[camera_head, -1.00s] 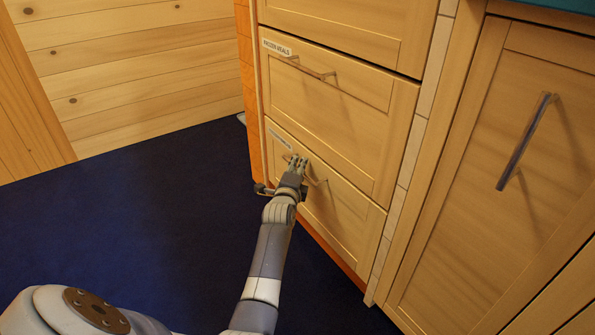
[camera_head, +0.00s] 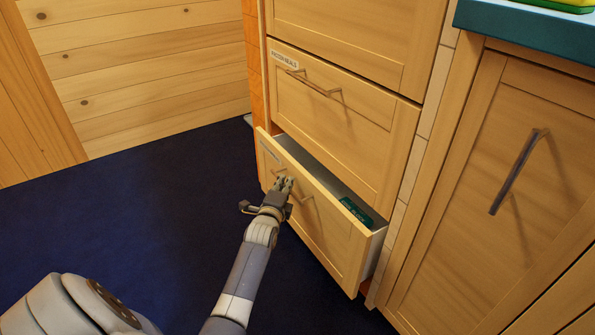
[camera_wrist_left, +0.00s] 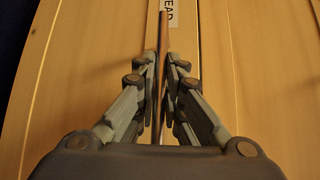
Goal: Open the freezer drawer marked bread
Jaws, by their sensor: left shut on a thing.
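The bottom drawer (camera_head: 325,238) is partly pulled out in the head view, with its grey inside showing along the top and a dark green item (camera_head: 356,212) in it. In the left wrist view, a label (camera_wrist_left: 172,12) on the drawer front shows the letters "EAD"; the rest is cut off. My left gripper (camera_head: 284,185) is shut on the drawer's bar handle (camera_head: 307,204). The wrist view shows both fingers of the left gripper (camera_wrist_left: 163,85) pressed around the handle bar (camera_wrist_left: 162,50). My right gripper is not in view.
The drawer above, labelled frozen meals (camera_head: 284,60), is shut. A cabinet door (camera_head: 480,180) with a bar handle stands to the right under a teal worktop (camera_head: 520,28). Dark blue floor (camera_head: 130,210) lies free in front and to the left.

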